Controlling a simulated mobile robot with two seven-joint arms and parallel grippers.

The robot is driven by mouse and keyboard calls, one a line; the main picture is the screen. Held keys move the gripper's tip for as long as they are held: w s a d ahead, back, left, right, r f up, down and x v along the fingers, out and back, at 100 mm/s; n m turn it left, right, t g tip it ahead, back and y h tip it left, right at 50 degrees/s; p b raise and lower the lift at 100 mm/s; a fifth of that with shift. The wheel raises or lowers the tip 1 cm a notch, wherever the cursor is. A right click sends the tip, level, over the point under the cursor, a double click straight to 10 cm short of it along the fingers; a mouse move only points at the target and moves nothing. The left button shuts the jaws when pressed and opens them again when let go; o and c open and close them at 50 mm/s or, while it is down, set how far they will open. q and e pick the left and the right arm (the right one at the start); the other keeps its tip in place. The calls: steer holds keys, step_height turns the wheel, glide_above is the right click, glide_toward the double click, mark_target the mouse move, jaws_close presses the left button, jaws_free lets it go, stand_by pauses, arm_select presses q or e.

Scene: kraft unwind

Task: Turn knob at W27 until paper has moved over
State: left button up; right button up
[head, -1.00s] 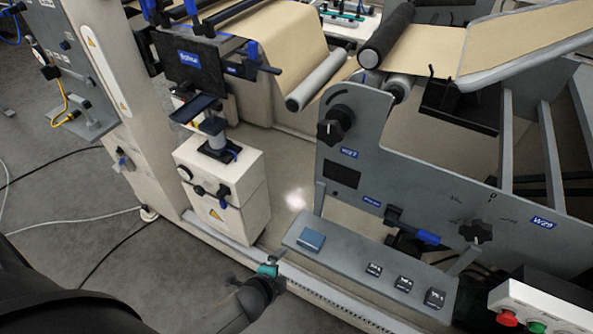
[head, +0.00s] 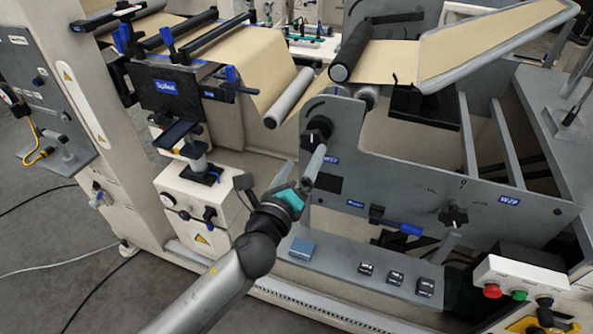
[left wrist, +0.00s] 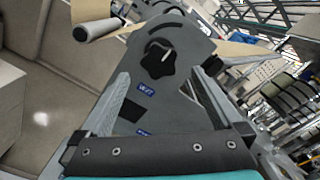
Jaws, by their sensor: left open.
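The knob at W27 is a black star-shaped knob (head: 319,130) near the top left of the grey side plate, above the blue W27 label (head: 332,160). It also shows in the left wrist view (left wrist: 158,60), beyond the fingertips. The brown paper (head: 385,62) runs under the black roller to the sloped table at right. My right gripper is not in view.
A second black knob (head: 453,215) sits by the W29 label at right. A blue-handled clamp (head: 400,227) is on the plate. A button box (head: 520,275) stands at lower right.

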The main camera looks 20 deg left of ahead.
mark_target(312, 144)
arm_select(q)
steer(key=shift+w+d, duration=0.15)
steer(key=shift+w, duration=3.6)
